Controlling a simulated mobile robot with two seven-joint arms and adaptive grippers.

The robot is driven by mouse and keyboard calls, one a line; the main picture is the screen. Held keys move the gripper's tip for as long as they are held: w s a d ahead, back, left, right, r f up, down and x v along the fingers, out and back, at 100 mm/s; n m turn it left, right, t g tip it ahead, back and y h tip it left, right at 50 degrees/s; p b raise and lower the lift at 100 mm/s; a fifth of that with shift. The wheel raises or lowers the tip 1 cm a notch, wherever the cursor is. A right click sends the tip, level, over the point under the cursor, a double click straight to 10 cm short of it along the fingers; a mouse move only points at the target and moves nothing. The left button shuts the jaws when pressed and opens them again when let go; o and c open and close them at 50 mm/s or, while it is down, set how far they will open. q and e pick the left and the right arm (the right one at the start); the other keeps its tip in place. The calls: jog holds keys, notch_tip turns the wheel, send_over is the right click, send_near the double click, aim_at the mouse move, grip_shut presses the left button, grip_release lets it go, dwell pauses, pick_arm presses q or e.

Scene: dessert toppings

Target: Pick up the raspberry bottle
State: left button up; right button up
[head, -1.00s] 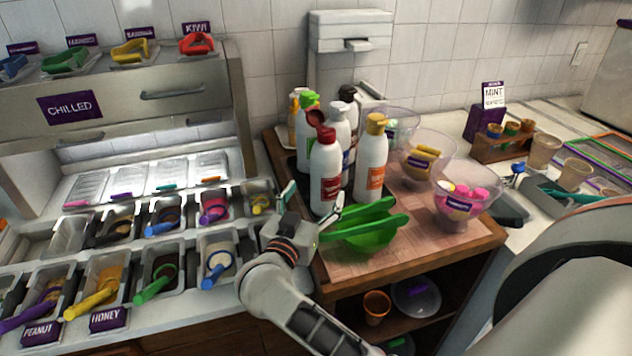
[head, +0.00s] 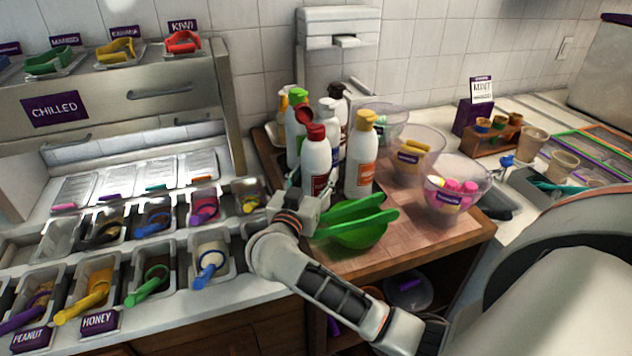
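The bottle with the red cap and dark red label (head: 316,160), which looks like the raspberry one, stands upright at the front left of the bottle group; its label text is too small to read. My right gripper (head: 309,190) is at its lower part, with a finger to the left and a finger near its lower right. The fingers look spread, and the gripper hides the bottle's base. I cannot tell whether they touch it. My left gripper is not in view.
An orange-capped bottle (head: 361,160) stands close on the right, with several others behind. A green bowl (head: 357,233) with green handles sits just right of my gripper. Clear bowls (head: 455,188) stand farther right. Topping bins (head: 210,252) lie to the left.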

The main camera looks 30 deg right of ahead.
aim_at(313, 137)
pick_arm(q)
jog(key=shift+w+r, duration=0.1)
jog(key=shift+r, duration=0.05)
pick_arm(e)
jog(key=shift+r, duration=0.2)
jog(key=shift+r, duration=0.25)
notch_tip(313, 137, up, 10)
jog(key=shift+f+p, duration=0.15)
jog(key=shift+p, duration=0.7)
notch_tip(313, 137, up, 8)
jog(key=shift+f+p, duration=0.1)
jog(key=shift+p, duration=0.4)
jog(key=shift+r, duration=1)
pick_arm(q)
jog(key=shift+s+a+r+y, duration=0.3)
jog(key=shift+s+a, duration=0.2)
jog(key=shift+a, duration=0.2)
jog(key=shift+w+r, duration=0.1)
pick_arm(e)
jog(key=shift+s, duration=0.1)
